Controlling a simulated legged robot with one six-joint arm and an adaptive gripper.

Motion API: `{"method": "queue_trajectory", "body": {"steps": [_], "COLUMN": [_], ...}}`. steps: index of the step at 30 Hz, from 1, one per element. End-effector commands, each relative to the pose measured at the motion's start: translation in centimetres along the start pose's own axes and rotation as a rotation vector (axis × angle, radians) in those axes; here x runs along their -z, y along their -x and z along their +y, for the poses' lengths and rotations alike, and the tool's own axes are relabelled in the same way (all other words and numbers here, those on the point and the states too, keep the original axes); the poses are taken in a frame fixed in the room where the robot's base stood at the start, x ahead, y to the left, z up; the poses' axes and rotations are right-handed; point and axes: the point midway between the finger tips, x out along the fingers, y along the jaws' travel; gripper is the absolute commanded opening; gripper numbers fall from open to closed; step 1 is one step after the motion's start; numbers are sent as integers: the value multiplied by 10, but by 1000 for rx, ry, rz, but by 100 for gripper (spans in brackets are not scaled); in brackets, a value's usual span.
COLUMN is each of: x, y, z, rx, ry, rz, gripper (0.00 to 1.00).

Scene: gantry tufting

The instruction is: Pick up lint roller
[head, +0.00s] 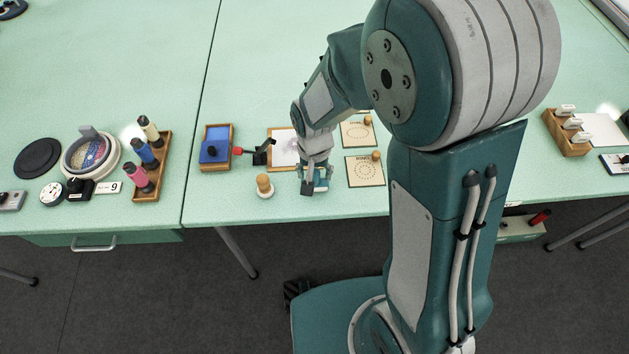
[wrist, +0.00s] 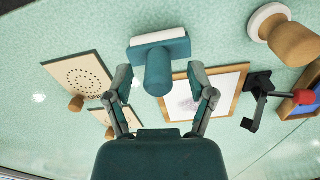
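A teal tool with a round handle and a wide, white-edged head (wrist: 158,66) stands on the table in the wrist view, and it may be the lint roller; I cannot tell for sure. My gripper (wrist: 160,80) is open, its two fingers apart on either side of the handle, with gaps to both. In the head view my gripper (head: 313,184) is low over the table's front edge and hides most of this tool.
A framed sheet (wrist: 222,88) and a black clamp-like device with a red knob (wrist: 262,90) are close by. A wooden peg on a white base (head: 265,186) stands to the left. Patterned cards (head: 365,171) lie to the right. A blue-topped box (head: 216,150) stands farther left.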

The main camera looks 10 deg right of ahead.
Motion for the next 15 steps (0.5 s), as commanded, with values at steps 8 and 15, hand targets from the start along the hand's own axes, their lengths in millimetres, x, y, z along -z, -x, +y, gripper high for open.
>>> {"method": "queue_trajectory", "body": {"steps": [8, 15], "x": [0, 0], "y": [0, 0], "z": [0, 0], "rx": [0, -1], "ry": [0, 0], "rz": [-1, -1], "gripper": [0, 0]}}
